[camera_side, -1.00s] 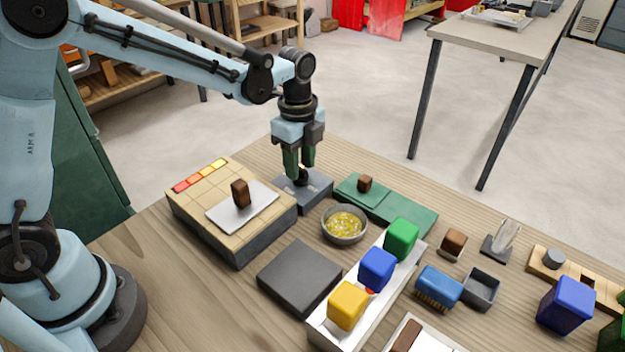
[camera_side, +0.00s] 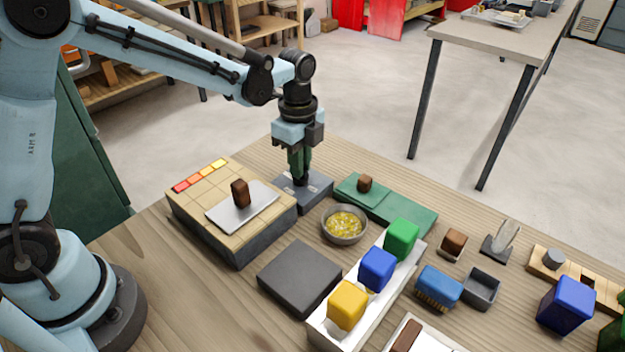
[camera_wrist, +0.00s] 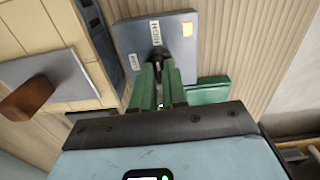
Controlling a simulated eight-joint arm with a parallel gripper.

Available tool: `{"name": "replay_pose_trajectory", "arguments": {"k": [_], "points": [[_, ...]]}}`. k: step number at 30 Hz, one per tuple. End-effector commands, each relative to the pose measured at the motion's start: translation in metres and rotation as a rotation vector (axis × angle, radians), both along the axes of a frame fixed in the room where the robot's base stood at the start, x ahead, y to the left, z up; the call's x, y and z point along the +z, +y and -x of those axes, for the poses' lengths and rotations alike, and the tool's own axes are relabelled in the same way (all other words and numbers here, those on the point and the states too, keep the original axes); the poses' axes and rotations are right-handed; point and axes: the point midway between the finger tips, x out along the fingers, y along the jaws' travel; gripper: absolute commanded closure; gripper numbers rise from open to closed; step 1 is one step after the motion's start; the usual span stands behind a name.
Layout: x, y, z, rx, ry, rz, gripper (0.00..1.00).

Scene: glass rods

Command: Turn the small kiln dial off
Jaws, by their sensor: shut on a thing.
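The small kiln dial is a black knob (camera_wrist: 156,58) on a grey control box (camera_side: 318,191), which stands behind the tan brick kiln (camera_side: 190,200). My gripper (camera_side: 300,180) points straight down over the box, its green fingers shut on the knob. In the wrist view the fingers (camera_wrist: 161,78) meet at the knob, and the grey box top (camera_wrist: 178,50) shows around it. Small white labels (camera_wrist: 154,31) sit around the knob; their text is too small to read surely. The fingers hide part of the knob, so its exact setting is unclear.
A metal plate with a brown block (camera_side: 240,193) lies on the kiln. A green mat (camera_side: 405,213) and a bowl of yellow bits (camera_side: 344,224) stand close to the box. A white tray (camera_side: 328,334) holds coloured blocks. A dark slab (camera_side: 300,278) lies in front.

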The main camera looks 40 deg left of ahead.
Motion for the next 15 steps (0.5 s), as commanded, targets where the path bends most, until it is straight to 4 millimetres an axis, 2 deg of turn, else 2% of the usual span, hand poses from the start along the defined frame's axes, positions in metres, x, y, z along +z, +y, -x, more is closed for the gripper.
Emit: {"name": "replay_pose_trajectory", "arguments": {"k": [8,15], "points": [[0.0003,0.0000,0.0003,0.168,0.001,-0.003,1.00],[0.0003,0.0000,0.0003,0.391,0.002,-0.004,1.00]]}}
